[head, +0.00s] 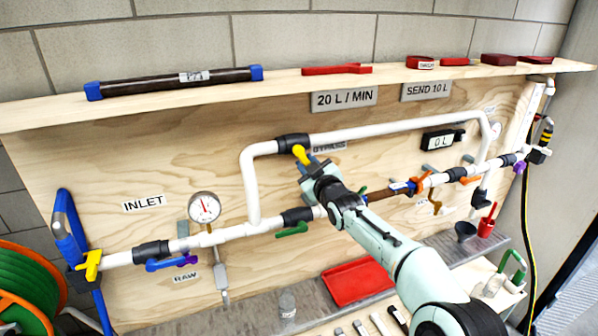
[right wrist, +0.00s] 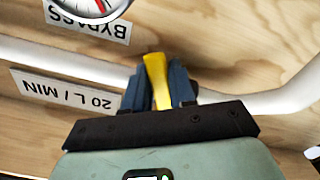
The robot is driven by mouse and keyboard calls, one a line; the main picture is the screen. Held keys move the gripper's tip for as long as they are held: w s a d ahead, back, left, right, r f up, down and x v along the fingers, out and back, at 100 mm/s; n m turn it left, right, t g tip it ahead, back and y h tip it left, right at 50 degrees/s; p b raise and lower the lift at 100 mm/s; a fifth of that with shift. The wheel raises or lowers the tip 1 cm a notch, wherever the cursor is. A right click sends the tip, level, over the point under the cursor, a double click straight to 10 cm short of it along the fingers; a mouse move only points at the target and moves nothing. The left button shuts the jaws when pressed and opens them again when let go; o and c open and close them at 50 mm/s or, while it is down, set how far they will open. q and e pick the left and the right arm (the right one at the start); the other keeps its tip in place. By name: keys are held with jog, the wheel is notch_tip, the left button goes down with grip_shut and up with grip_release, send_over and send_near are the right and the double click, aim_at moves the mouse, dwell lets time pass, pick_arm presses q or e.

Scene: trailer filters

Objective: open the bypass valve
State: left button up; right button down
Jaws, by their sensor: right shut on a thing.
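The bypass valve has a black body (head: 293,141) on the upper white pipe, beside the BYPASS label (head: 329,147). Its yellow handle (head: 300,154) slants down and to the right from the body, across the pipe's line. My right gripper (head: 307,166) is at this handle, reaching up from the lower right. In the right wrist view the yellow handle (right wrist: 156,80) stands between the two blue fingers of my right gripper (right wrist: 159,88), which is shut on it. The valve body is hidden there. My left gripper is in neither view.
The lower pipe carries a gauge (head: 204,208), a blue-handled valve (head: 171,263) and a green handle (head: 292,230). A red tray (head: 358,281) lies on the lower shelf. The top shelf (head: 45,114) holds a dark filter tube (head: 170,83) and red items. My right arm covers part of the lower pipe.

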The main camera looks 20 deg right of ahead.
aim_at(311, 143)
jog(key=shift+d+r+n, duration=0.35)
jog(key=shift+d+n, duration=0.05)
jog(key=shift+n, duration=0.6)
jog(key=n, duration=0.2)
jog(key=d+r+n, duration=0.1)
jog(key=shift+r+n, duration=0.1)
jog(key=shift+n, duration=0.3)
jog(key=n, duration=0.1)
jog(key=r+n, duration=0.1)
jog(key=n, duration=0.1)
jog(key=shift+d+r+p, duration=0.15)
jog(key=shift+d+p, duration=0.1)
jog(key=shift+p, duration=0.05)
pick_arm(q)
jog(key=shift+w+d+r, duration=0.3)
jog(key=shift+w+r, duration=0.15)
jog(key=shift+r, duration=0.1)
pick_arm(e)
jog(key=shift+d+r+n, duration=0.1)
jog(key=shift+r+n, duration=0.25)
jog(key=shift+n, duration=0.55)
jog(key=shift+d+r+n, duration=0.1)
jog(key=shift+r+n, duration=0.2)
jog(key=shift+n, duration=0.6)
jog(key=shift+r, duration=0.1)
jog(key=c, duration=1)
grip_release()
jog(key=shift+w+a, duration=0.1)
